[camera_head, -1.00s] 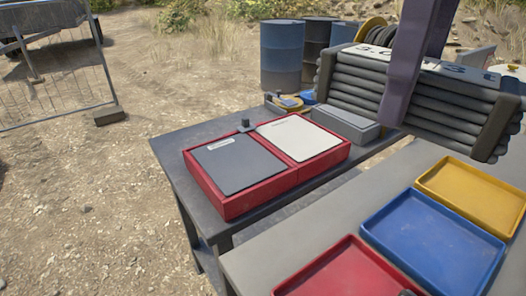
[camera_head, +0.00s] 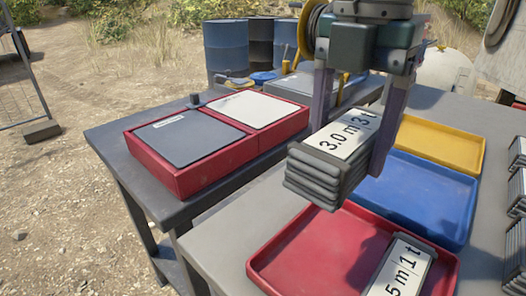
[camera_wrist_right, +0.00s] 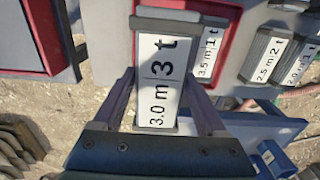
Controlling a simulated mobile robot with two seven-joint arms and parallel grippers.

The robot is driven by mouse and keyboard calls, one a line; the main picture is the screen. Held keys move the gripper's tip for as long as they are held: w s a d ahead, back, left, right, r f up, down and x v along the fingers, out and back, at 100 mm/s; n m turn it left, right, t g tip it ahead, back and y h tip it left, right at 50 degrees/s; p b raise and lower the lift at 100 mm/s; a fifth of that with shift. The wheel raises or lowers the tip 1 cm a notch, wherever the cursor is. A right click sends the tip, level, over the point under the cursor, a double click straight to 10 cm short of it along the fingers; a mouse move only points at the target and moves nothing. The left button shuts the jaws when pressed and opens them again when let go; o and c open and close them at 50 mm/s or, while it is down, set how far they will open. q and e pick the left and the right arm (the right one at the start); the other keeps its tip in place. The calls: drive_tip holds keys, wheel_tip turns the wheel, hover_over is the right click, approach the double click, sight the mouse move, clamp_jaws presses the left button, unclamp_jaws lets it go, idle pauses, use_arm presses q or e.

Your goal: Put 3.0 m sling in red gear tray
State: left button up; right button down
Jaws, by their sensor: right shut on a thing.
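The grey folded sling labelled "3.0 m 3 t" (camera_head: 322,172) is held in the air in my right gripper (camera_head: 352,150), which is shut on its sides. The sling also shows between the fingers in the right wrist view (camera_wrist_right: 160,80). The red gear tray (camera_head: 290,252) lies on the table below and in front of the sling. Another sling, labelled "5 m 1 t" in the part that shows (camera_head: 400,272), lies in the right part of that tray; the right wrist view shows it as "3.5 m 1 t" (camera_wrist_right: 207,52). My left gripper is not in view.
A blue tray (camera_head: 415,200) and a yellow tray (camera_head: 440,145) lie behind the red one. More slings (camera_head: 515,190) sit at the right edge. A red case with grey and white panels (camera_head: 190,172) stands on the left table. The red tray's left part is clear.

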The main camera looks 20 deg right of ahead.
drive_tip(key=b, duration=0.2)
hover_over(323, 252)
wheel_tip(323, 252, down, 12)
drive_tip(key=shift+r, duration=0.25)
wheel_tip(323, 252, down, 4)
drive_tip(key=shift+f+b, duration=0.1)
drive_tip(key=shift+b, duration=0.6)
drive_tip(key=shift+f, duration=0.1)
drive_tip(key=shift+f, duration=0.15)
unclamp_jaws()
